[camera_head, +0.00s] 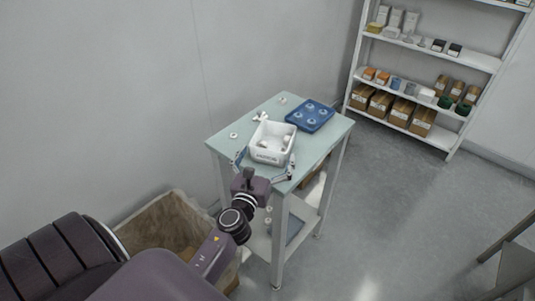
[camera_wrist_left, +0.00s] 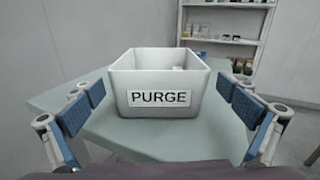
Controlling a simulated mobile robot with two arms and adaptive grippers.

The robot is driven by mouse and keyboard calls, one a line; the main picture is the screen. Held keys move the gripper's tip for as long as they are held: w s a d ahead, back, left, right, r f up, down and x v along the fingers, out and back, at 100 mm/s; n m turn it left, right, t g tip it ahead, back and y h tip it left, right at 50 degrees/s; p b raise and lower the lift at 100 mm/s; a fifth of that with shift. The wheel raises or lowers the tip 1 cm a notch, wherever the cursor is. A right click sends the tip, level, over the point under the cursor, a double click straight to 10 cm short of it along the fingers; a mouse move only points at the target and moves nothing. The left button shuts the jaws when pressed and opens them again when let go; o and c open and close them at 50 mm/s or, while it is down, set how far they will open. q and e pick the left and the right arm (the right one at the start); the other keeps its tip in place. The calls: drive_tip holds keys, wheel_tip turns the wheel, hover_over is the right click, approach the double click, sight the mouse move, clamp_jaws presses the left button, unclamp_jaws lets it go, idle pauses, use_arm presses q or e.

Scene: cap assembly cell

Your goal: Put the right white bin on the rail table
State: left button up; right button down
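A white bin (camera_head: 268,156) with a label on its front wall sits on a small pale-green table (camera_head: 222,142). In the left wrist view the bin (camera_wrist_left: 150,78) is upright and its label reads PURGE. Small white pieces lie inside it. It is the only white bin of this kind in view. My left gripper (camera_head: 264,170) is open at the near side of the bin. Its blue-padded fingers (camera_wrist_left: 165,108) stand wide apart, one on each side of the bin, with gaps to its walls. My right gripper is not in view. I cannot identify the rail table.
A blue tray (camera_head: 310,116) with round white pieces lies behind the bin, and loose white parts (camera_head: 260,117) lie nearby. A cardboard box (camera_head: 160,222) stands on the floor left of the table. Shelves (camera_head: 430,52) stand at the back right.

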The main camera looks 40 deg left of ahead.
use_arm(q)
drive_tip(key=shift+r, duration=0.1)
drive_tip(key=shift+r, duration=0.15)
drive_tip(key=b+v, duration=0.3)
drive_tip(key=v, duration=0.8)
drive_tip(key=s+d+f+n+g+h, duration=0.1)
drive_tip(key=s+d+f+n+g, duration=0.3)
drive_tip(key=f, duration=0.9)
drive_tip(key=s+d+f+n+g+h, duration=0.1)
drive_tip(key=s+d+f+n+h, duration=0.15)
drive_tip(key=f+n, duration=0.7)
drive_tip(key=s+d+f+n+g+h, duration=0.1)
drive_tip(key=s+d+f+g, duration=0.2)
drive_tip(key=f, duration=1.4)
drive_tip(key=s+f+n+g, duration=0.2)
drive_tip(key=s+f+n, duration=0.3)
drive_tip(key=s, duration=0.4)
drive_tip(key=s+d+f+n+g, duration=0.1)
drive_tip(key=s+f+n+g, duration=0.2)
drive_tip(key=s, duration=0.7)
drive_tip(key=s+f+n+g+h, duration=0.1)
drive_tip(key=s+f+n+g, duration=0.2)
drive_tip(key=s+f+n, duration=0.4)
drive_tip(key=s+f, duration=0.3)
drive_tip(key=shift+d+f, duration=0.15)
drive_tip(key=shift+d, duration=0.1)
